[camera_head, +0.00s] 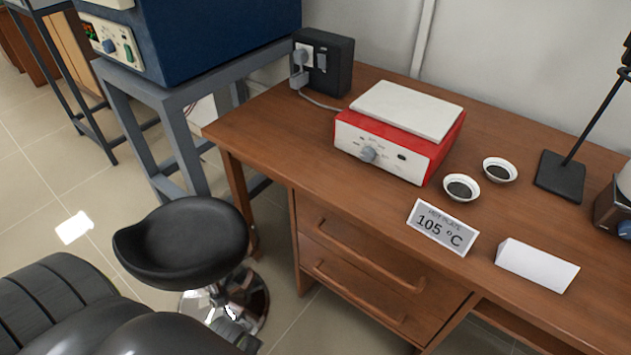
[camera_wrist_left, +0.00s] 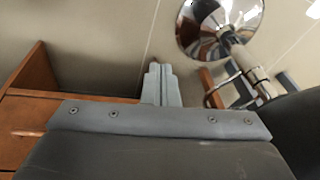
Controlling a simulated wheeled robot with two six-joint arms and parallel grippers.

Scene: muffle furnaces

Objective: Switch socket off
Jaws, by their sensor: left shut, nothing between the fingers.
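The socket (camera_head: 342,68) is a black box at the back left corner of the wooden desk. A grey plug (camera_head: 299,68) sits in the left part of its front face, with a cord running down to the desk. A switch (camera_head: 321,61) shows to the right of the plug; its on or off position is too small to tell. My left gripper (camera_head: 236,337) is low in front of the desk, by the stool's base and far from the socket. In the left wrist view the left gripper (camera_wrist_left: 160,72) is shut and empty. My right gripper is out of view.
A black stool (camera_head: 190,240) with a chrome base (camera_wrist_left: 222,22) stands between my left arm and the desk (camera_head: 262,128). A red-and-white hot plate (camera_head: 385,140) stands right of the socket. Small dishes (camera_head: 461,187), a 105 °C sign (camera_head: 441,228) and a blue furnace (camera_head: 220,35) are nearby.

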